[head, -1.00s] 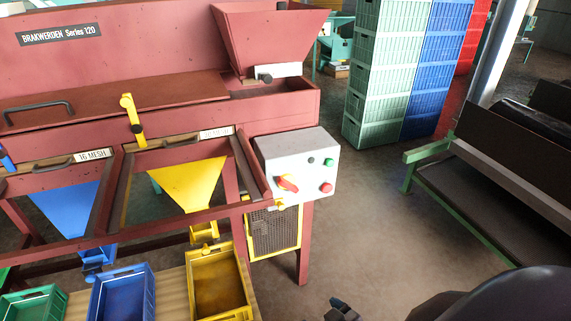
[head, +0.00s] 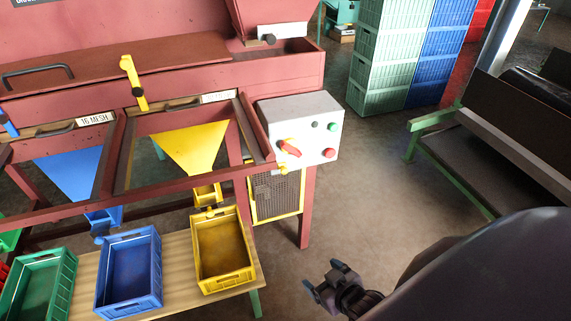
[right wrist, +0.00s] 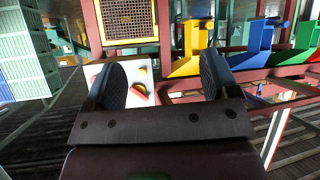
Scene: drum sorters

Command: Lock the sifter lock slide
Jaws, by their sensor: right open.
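The red sifter machine (head: 190,68) fills the upper left of the head view. No part on it is labelled as the lock slide. A yellow lever (head: 133,82) stands tilted on its front edge, above the screen drawers. A small yellow piece (head: 283,169) sits at the lower left of the grey control box (head: 300,118). A pale plate with a black knob (head: 268,39) is under the hopper. My right gripper (head: 324,277) is open and empty, low and right of the machine, apart from it. Its open fingers also show in the right wrist view (right wrist: 160,82). My left gripper is out of view.
A yellow crate (head: 250,272), a blue crate (head: 157,297) and a green crate (head: 68,290) stand on a low wooden bench below the chutes. Stacked crates (head: 385,70) stand behind. A green-framed conveyor (head: 430,122) is at the right. Floor between is clear.

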